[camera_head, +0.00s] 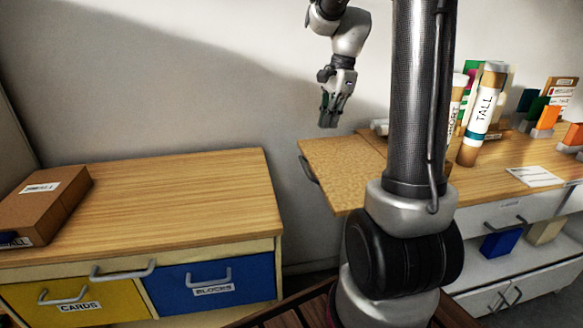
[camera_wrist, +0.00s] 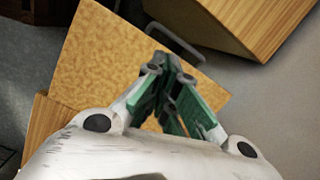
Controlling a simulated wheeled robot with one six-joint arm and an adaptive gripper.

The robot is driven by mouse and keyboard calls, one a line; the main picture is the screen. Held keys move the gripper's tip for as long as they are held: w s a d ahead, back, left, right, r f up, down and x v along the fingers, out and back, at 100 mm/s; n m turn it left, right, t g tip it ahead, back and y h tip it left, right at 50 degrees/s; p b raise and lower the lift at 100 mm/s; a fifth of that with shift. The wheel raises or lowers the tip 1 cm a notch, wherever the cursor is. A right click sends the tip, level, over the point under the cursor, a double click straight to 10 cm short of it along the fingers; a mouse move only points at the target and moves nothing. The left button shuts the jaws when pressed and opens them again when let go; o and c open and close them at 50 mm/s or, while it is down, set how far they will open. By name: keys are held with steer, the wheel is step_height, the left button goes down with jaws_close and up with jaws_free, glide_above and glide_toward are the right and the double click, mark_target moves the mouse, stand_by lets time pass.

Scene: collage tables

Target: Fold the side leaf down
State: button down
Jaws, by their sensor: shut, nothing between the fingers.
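The side leaf (camera_head: 342,168) is a speckled light-wood panel at the left end of the right table. It stands raised, about level with the tabletop. A grey bar handle (camera_head: 308,169) is on its left edge. My gripper (camera_head: 328,122) is shut and empty, pointing down above the leaf and apart from it in the head view. In the wrist view, the leaf (camera_wrist: 100,60) lies below my green-padded fingers (camera_wrist: 165,72), and the handle (camera_wrist: 174,43) shows just past the fingertips. My column hides part of where the leaf meets the table in the head view.
A left table (camera_head: 190,195) with yellow and blue drawers holds a brown box (camera_head: 45,200). A gap separates it from the leaf. The right table (camera_head: 500,185) carries tall tubes (camera_head: 482,115), a paper sheet (camera_head: 535,176) and coloured cards, with shelves and drawers below.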

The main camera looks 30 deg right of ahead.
steer(key=a+f+m, duration=0.3)
steer(key=f, duration=1)
steer(key=shift+w+a, duration=0.2)
steer(key=shift+w, duration=0.25)
steer(key=shift+f, duration=0.2)
